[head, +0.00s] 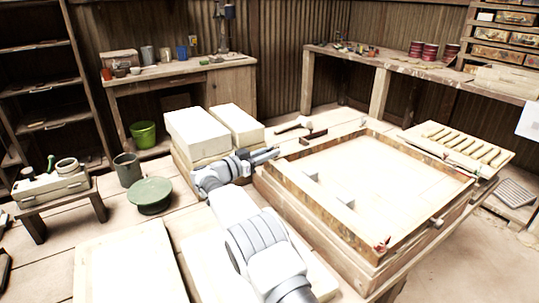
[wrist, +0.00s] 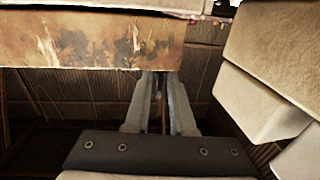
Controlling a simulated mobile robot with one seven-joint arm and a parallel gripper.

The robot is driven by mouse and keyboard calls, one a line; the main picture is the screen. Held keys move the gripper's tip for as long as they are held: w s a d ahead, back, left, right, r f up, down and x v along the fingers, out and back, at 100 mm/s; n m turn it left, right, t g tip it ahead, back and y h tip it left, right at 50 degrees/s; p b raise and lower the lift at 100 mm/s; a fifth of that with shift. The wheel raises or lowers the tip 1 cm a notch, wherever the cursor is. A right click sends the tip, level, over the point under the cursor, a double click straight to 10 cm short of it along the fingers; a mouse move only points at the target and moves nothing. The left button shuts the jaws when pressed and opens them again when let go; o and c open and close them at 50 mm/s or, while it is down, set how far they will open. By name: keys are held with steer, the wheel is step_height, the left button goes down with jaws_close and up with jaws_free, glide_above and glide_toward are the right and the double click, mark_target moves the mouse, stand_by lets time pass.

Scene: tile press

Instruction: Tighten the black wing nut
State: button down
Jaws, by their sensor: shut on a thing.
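My gripper (head: 274,154) reaches from the lower middle of the head view to the left corner of the wooden tile press frame (head: 325,214). In the wrist view, my gripper's two grey fingers (wrist: 161,78) are close together, with their tips at the lower edge of the rusty, stained frame side (wrist: 90,42). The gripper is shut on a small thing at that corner. The black wing nut itself is hidden by the fingers and the frame in both views, so its angle cannot be told.
Pale stacked blocks (head: 197,132) stand just left of the gripper and loom at the right of the wrist view (wrist: 270,65). A small red part (head: 382,244) sits at the press's near corner. A green round stool (head: 149,192) stands at left. Bare floor lies at lower right.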

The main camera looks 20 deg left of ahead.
steer(key=shift+a+r, duration=0.15)
steer(key=c, duration=0.8)
jaws_free()
steer(key=shift+o, duration=0.2)
steer(key=shift+s, duration=0.1)
steer(key=p+v, duration=0.2)
steer(key=v, duration=1.5)
steer(key=shift+s, duration=0.1)
